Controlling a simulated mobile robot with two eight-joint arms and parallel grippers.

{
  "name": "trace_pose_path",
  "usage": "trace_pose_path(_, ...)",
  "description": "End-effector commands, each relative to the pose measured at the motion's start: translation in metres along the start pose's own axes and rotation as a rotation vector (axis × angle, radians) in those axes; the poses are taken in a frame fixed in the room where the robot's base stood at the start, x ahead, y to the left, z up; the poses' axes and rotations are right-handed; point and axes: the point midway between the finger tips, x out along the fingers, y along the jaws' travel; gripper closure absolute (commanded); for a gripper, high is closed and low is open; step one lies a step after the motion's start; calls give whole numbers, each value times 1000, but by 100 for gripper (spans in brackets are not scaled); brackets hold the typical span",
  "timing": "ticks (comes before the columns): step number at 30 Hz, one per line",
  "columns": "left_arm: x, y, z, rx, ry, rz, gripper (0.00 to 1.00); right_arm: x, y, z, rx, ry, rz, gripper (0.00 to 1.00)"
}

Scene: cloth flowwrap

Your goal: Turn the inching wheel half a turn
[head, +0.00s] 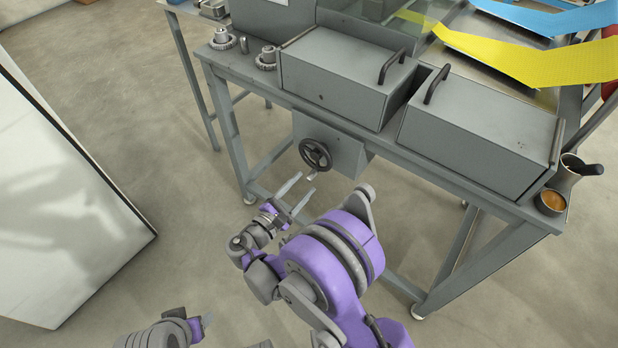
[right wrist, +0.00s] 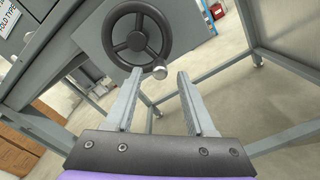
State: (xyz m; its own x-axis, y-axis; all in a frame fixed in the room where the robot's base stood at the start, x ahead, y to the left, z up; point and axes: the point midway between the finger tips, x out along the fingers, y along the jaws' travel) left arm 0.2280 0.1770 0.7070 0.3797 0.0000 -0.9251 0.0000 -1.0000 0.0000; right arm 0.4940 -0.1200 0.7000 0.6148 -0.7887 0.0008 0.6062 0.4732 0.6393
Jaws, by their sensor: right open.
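The inching wheel (head: 316,154) is a dark spoked handwheel on a grey housing (head: 347,160) under the machine bench. It also shows in the right wrist view (right wrist: 137,40), top centre. My right gripper (head: 306,183) is open just in front of and below the wheel.
Grey covers with black handles (head: 346,78) stand on the bench above the wheel. Gears (head: 265,58) lie at its left end, and a cup (head: 551,201) hangs at the right corner. A bench leg (head: 232,135) stands left of the wheel. A white panel (head: 60,200) stands farther left.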

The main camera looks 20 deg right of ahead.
Motion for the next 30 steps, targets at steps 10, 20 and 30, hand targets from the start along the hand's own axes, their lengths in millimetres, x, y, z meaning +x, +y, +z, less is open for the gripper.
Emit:
trace_pose_path(10, 4, 0, 1, 0, -1, 0, 40, 37, 0, 0, 1, 0, 0, 45)
trace_pose_path(20, 4, 0, 1, 0, -1, 0, 40, 38, 0, 0, 1, 1, 0, 54)
trace_pose_path(30, 4, 0, 1, 0, -1, 0, 40, 38, 0, 0, 1, 1, 0, 100)
